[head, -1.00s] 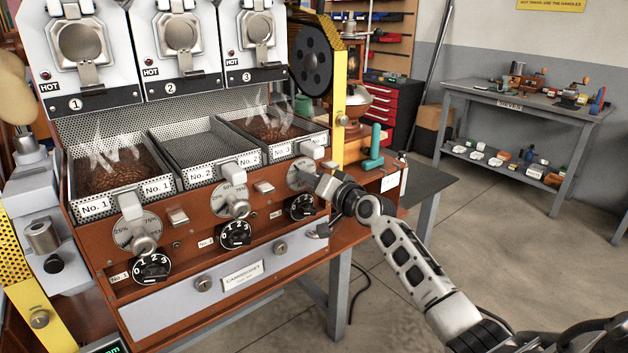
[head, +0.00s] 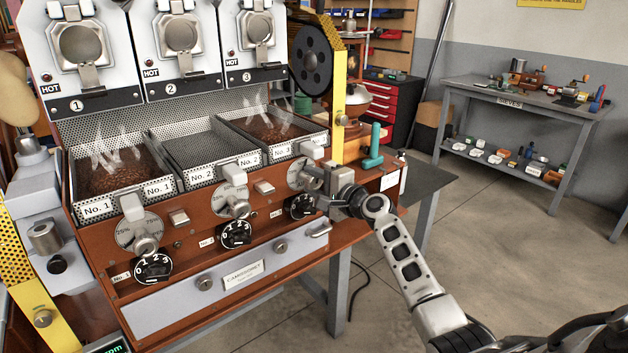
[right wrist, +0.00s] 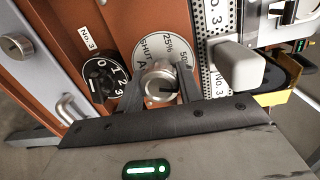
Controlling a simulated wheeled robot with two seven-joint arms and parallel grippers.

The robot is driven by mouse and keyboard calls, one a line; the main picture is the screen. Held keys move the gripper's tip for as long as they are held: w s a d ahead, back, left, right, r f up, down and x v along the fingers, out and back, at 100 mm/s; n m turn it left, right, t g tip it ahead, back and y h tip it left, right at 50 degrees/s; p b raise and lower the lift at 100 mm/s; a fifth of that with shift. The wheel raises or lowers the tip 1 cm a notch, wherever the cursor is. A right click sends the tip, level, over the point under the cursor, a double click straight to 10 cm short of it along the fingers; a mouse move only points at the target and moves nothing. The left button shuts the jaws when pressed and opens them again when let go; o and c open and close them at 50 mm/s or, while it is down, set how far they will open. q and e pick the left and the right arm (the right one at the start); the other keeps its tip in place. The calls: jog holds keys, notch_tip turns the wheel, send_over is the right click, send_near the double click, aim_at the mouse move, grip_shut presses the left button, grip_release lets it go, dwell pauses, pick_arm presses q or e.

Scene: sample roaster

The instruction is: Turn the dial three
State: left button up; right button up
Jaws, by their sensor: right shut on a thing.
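The No. 3 station of the roaster has a round grey plate (head: 299,172) marked in percent, which shows in the right wrist view (right wrist: 150,46) with SHUT, 25% and 50%. A silver knob (right wrist: 160,84) stands at its middle. My right gripper (head: 316,180) is at this plate, and in the right wrist view its two fingers (right wrist: 161,90) sit on either side of the knob, shut on it. The gripper hides part of the plate. Beside it is a black No. 3 dial (right wrist: 103,78), numbered 0 to 3, also in the head view (head: 303,206). My left gripper is not in view.
Similar plates and black dials for No. 1 (head: 152,268) and No. 2 (head: 236,235) line the front. Smoking beans lie in tray No. 1 (head: 131,197) and tray No. 3. A drawer handle (head: 320,230) juts out below.

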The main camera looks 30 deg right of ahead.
jog(key=m+p, duration=0.1)
jog(key=m, duration=0.3)
jog(key=shift+y, duration=0.3)
jog(key=shift+m+t+p, duration=0.3)
jog(key=shift+m+p, duration=0.15)
jog(key=shift+m, duration=1.25)
jog(key=shift+f, duration=0.1)
jog(key=o, duration=1)
jog(key=s+d, duration=0.1)
jog(key=s, duration=0.9)
jog(key=s+d, duration=0.1)
jog(key=s, duration=0.4)
jog(key=shift+s+d+b, duration=0.3)
jog(key=shift+s+b, duration=0.05)
jog(key=shift+s, duration=0.05)
